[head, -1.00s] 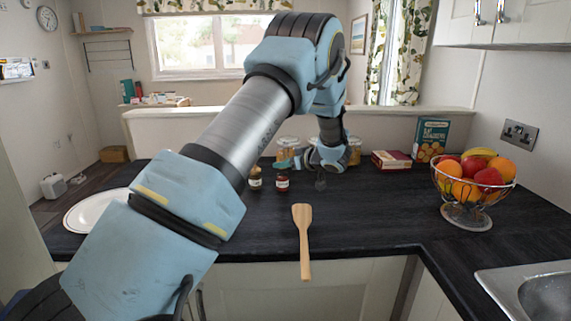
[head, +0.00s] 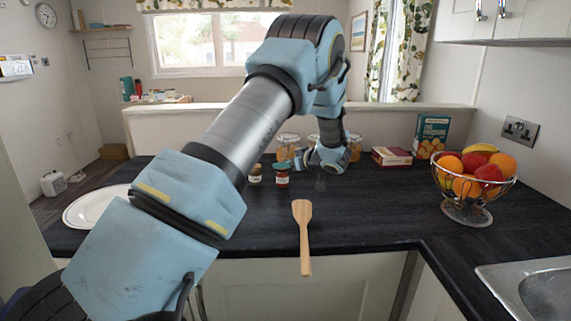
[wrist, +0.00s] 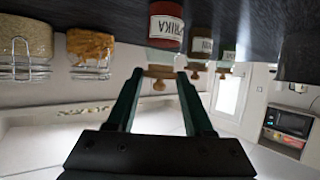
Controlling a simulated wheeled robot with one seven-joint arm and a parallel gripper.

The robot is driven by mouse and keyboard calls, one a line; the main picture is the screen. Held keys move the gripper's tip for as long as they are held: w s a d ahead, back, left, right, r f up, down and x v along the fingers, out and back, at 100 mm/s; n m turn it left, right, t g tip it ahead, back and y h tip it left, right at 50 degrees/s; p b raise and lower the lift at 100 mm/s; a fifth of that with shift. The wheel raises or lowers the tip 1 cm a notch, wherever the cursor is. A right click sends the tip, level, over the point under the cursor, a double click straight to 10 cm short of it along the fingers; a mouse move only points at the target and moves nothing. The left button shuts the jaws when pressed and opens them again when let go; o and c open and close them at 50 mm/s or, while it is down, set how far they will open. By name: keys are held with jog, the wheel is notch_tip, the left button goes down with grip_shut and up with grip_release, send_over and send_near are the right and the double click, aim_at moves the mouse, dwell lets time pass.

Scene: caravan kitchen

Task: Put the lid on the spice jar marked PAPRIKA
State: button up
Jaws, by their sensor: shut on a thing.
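The PAPRIKA jar (wrist: 166,24) is red with a white label and stands on the dark worktop, inverted in the wrist view. In the head view it is the red jar (head: 282,180) right of a darker one. My gripper (wrist: 159,74) is shut on a wooden lid (wrist: 158,72) with a round knob. The lid is above the jar mouth, with a gap showing between them. In the head view the teal fingertips (head: 283,167) are just over the red jar; I cannot make out the lid there.
Other labelled jars (wrist: 200,43) with wooden lids stand beside it. Glass clip jars (head: 288,147) are behind. A wooden spatula (head: 302,225) lies in front, a white plate (head: 92,208) left, a fruit bowl (head: 468,195) right. The worktop between spatula and bowl is clear.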

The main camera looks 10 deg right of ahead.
jog(key=shift+f, duration=0.45)
jog(key=o, duration=1)
jog(key=shift+s+r, duration=0.1)
jog(key=shift+p+v, duration=0.55)
jog(key=shift+v, duration=0.65)
jog(key=p+v, duration=0.3)
jog(key=v, duration=0.5)
jog(key=shift+s+p, duration=0.15)
jog(key=shift+p, duration=0.25)
jog(key=shift+r, duration=0.1)
